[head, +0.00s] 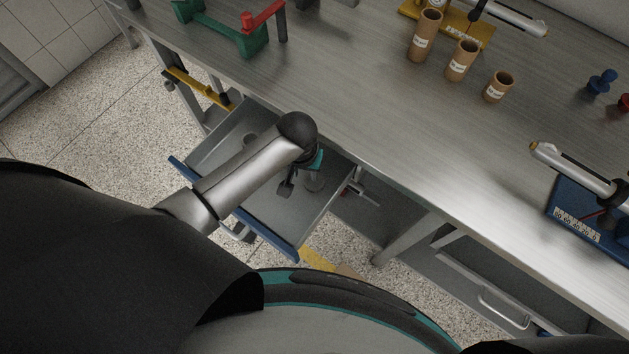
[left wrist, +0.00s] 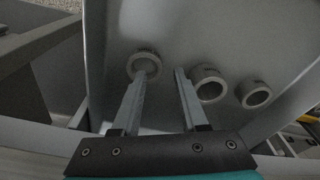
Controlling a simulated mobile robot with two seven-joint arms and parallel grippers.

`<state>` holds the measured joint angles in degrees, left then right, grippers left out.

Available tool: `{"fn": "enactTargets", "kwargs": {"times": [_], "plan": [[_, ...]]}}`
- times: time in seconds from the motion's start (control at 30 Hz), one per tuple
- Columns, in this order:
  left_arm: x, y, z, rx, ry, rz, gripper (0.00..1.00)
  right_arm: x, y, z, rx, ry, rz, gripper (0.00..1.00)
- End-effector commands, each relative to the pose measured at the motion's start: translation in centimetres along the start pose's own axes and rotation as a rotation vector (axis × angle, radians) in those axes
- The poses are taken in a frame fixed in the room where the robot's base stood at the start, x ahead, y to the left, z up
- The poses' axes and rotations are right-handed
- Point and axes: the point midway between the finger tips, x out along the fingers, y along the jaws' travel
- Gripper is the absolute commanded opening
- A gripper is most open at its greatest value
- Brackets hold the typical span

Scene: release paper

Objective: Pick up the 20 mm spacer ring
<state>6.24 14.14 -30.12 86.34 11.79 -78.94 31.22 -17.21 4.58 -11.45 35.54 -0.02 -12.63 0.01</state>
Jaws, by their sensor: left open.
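Three grey spacer rings show in the left wrist view on the floor of an open drawer: a left ring (left wrist: 134,58), a middle ring (left wrist: 210,95) and a right ring (left wrist: 255,100). Their markings are too small to read, so I cannot tell which is 20 mm. My left gripper (left wrist: 164,72) is open and empty, its fingers pointing into the drawer. One fingertip overlaps the left ring in the picture; the other lies left of the middle ring. In the head view my left gripper (head: 287,187) hangs over the drawer, partly hidden by my arm. My right gripper is out of view.
The drawer (head: 281,243) stands out below the steel bench (head: 350,75), its walls close around the gripper. Several brown tubes (head: 461,62), a green-and-red fixture (head: 225,30) and a tool on a blue base (head: 578,215) stand on the bench.

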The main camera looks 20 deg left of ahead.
Motion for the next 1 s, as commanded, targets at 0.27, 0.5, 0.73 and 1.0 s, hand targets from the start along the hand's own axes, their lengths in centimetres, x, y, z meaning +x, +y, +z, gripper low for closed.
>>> {"fn": "enactTargets", "kwargs": {"times": [0.27,0.5,0.73,1.0], "plan": [[3.3,0.1,0.0,0.001,0.0,0.0,0.43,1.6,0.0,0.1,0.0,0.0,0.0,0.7],[3.2,0.1,-0.1,0.001,0.0,0.001,0.42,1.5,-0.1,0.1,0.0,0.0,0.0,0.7],[3.2,0.1,0.0,0.001,0.0,0.0,0.16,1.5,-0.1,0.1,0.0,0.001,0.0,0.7],[3.2,0.1,0.0,0.001,0.0,0.0,0.0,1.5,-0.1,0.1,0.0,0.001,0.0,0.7]]}}
